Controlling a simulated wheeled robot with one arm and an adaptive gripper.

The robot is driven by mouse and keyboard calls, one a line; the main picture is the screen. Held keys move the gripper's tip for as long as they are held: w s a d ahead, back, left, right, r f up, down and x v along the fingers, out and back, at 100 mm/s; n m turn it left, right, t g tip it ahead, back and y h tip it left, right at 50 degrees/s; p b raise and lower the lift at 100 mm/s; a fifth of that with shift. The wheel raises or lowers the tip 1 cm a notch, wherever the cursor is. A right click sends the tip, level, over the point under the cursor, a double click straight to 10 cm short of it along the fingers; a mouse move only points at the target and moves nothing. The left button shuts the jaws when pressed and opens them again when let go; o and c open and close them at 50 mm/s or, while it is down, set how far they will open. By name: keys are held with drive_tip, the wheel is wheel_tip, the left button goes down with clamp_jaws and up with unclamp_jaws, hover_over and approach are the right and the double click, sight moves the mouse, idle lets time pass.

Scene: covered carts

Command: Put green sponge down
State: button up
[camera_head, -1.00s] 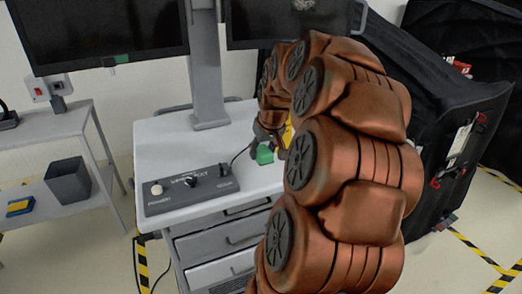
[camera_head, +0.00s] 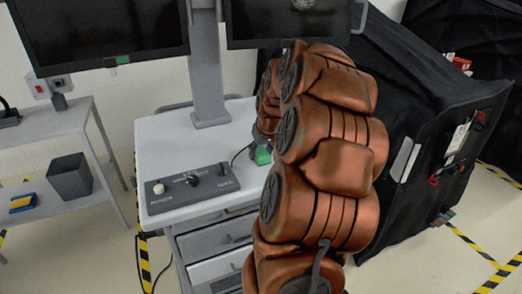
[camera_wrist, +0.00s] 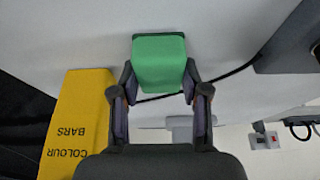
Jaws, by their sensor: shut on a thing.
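The green sponge (camera_wrist: 160,52) is between the two fingertips of my gripper (camera_wrist: 159,80) in the wrist view, and my gripper is shut on it. In the head view the green sponge (camera_head: 262,156) shows at the right side of the grey cart top (camera_head: 165,140), close to its surface. I cannot tell whether it touches the top. My arm hides most of the gripper in the head view.
A yellow box (camera_wrist: 75,125) marked "COLOUR BARS" lies beside the gripper in the wrist view. A grey control box (camera_head: 190,190) with knobs sits at the cart's front. A monitor post (camera_head: 206,80) stands behind. A black-covered cart (camera_head: 405,120) is at right.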

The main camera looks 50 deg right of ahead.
drive_tip(key=shift+f, duration=0.1)
drive_tip(key=o, duration=1.2)
drive_tip(key=shift+o, duration=0.2)
